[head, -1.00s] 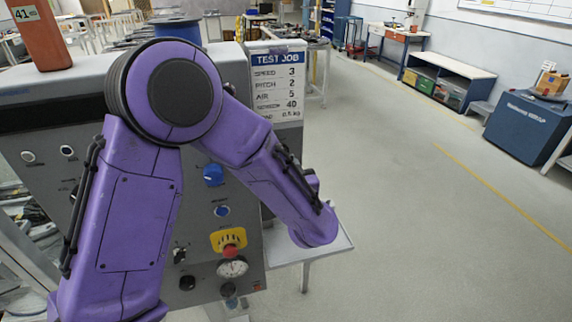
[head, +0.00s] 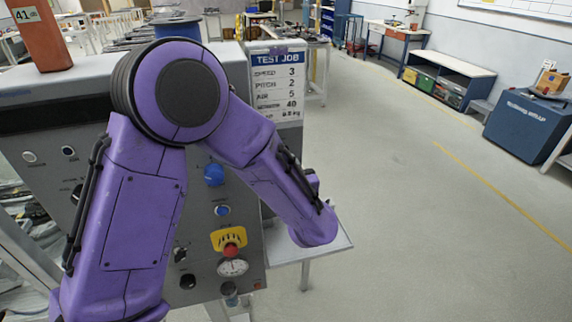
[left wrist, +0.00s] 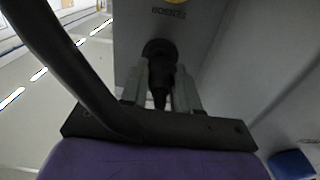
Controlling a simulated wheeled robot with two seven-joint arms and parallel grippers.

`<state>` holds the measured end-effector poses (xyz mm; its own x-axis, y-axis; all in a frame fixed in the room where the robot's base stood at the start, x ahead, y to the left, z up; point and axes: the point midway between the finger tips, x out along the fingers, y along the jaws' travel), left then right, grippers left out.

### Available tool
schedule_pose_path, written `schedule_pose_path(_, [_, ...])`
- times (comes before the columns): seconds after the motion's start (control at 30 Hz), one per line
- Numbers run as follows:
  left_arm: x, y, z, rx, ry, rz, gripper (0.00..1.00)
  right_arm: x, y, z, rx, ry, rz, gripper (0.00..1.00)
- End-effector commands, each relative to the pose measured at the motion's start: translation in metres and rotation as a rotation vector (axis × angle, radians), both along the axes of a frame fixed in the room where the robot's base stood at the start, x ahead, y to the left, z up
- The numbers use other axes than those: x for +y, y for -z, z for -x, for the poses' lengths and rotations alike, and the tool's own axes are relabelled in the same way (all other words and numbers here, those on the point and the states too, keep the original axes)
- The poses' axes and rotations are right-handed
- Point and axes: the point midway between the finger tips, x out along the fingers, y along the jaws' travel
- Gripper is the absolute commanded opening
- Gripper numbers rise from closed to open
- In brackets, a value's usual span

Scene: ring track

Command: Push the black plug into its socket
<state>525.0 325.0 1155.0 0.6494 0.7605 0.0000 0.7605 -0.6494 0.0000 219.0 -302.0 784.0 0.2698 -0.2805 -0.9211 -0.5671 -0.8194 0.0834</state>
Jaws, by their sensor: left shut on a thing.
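The black plug (left wrist: 158,92) is between the two grey fingers of my left gripper (left wrist: 161,78) in the left wrist view. The gripper is shut on it. The plug points at a dark round socket (left wrist: 159,47) in a grey panel face, below an upside-down label. The plug's front end meets or overlaps the socket in this view; I cannot tell how deep it sits. In the head view my purple left arm hides the gripper, plug and socket. My right gripper is in neither view.
The grey machine (head: 262,222) has a blue knob (head: 214,175), a red button (head: 231,250) and a gauge (head: 233,268). A white test card (head: 278,88) stands on it. A small table (head: 325,245) is beside it. The floor to the right is clear.

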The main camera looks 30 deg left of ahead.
Motion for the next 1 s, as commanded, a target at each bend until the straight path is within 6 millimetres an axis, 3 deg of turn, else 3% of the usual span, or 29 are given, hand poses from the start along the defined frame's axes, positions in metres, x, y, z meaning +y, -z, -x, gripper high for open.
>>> schedule_pose_path(1.0, [0.0038, -0.0004, -0.0028, -0.001, -0.001, 0.001, 0.0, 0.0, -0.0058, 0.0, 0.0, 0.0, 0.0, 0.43])
